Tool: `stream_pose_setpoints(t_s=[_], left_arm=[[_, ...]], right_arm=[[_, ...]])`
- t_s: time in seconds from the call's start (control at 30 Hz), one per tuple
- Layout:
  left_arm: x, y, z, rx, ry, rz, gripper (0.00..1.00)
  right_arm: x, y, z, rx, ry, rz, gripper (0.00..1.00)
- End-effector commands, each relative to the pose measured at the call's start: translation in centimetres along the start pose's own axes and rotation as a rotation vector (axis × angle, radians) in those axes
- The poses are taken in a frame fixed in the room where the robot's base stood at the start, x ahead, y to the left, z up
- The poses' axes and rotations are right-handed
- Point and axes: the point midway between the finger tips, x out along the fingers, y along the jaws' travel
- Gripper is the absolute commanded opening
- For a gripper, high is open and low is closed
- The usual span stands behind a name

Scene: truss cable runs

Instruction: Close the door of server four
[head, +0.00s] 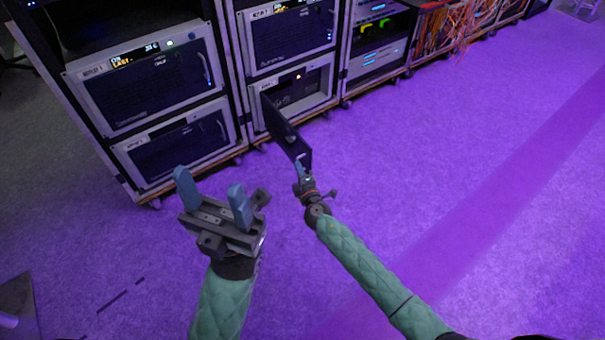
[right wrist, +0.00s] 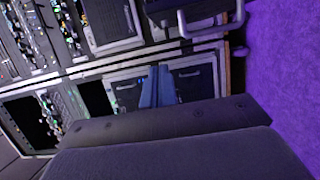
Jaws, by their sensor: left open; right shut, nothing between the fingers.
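A server unit (head: 300,92) low in the second rack from the left has its front open; its label is too small to read. Its dark door panel (head: 284,128) is swung out toward me, well away from the frame. My right gripper (head: 301,163) is at the door's outer, near end; I cannot tell whether it touches the panel. Its blue fingers are together and empty, and they also show in the right wrist view (right wrist: 158,84). My left gripper (head: 212,198) is open and empty over the floor, left of the door and in front of the first rack.
Two server units with fronts shut (head: 145,85) (head: 178,142) fill the left rack. Another shut unit (head: 290,32) sits above the open one. Racks with orange cables (head: 455,22) continue to the right. The purple-lit floor (head: 450,150) is clear on the right.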

Motion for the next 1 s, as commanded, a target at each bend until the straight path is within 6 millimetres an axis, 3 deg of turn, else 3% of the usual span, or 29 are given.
stream_pose_setpoints(t_s=[0.33, 0.6, 1.0], left_arm=[[-0.2, 0.0, 0.1, -0.006, 0.001, -0.003, 0.55], [-0.2, 0.0, 0.0, -0.007, 0.001, -0.002, 0.55], [-0.1, 0.1, 0.0, -0.008, 0.001, -0.003, 0.55]], right_arm=[[6.0, 0.1, 0.0, 0.000, 0.000, 0.001, 0.00], [6.6, 0.1, 3.2, -0.001, -0.001, 0.001, 0.00], [6.7, 0.0, 3.9, 0.000, -0.001, 0.000, 0.00]])
